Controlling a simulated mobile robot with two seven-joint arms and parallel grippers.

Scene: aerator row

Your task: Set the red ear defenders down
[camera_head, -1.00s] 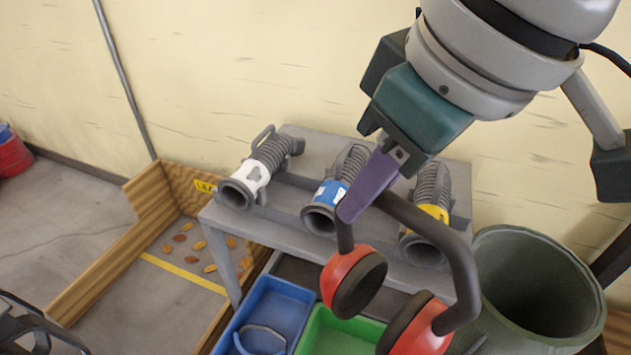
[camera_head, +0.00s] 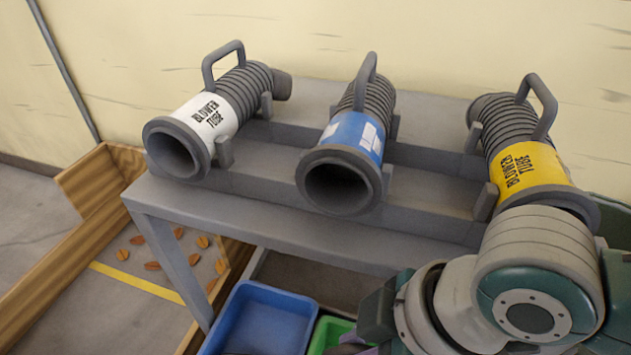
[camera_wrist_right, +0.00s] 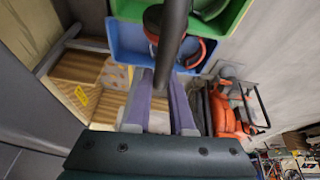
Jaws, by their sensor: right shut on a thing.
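My right gripper (camera_wrist_right: 163,92) shows in the right wrist view, its purple fingers shut on the dark headband of the red ear defenders (camera_wrist_right: 174,38). The headband runs up from between the fingers, seen edge on. A red curved part and a dark rounded part show beside it, in front of the trays; how far they are above the trays I cannot tell. In the head view my right arm is at the lower right, and the ear defenders cannot be made out there. My left gripper is in neither current view.
A grey rack (camera_head: 270,205) holds blower tubes with white (camera_head: 210,117), blue (camera_head: 352,133) and yellow (camera_head: 528,170) bands. A blue tray (camera_head: 262,318) and a green tray (camera_head: 327,335) stand below its front. A wooden-walled bay (camera_head: 60,255) with leaves is at left.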

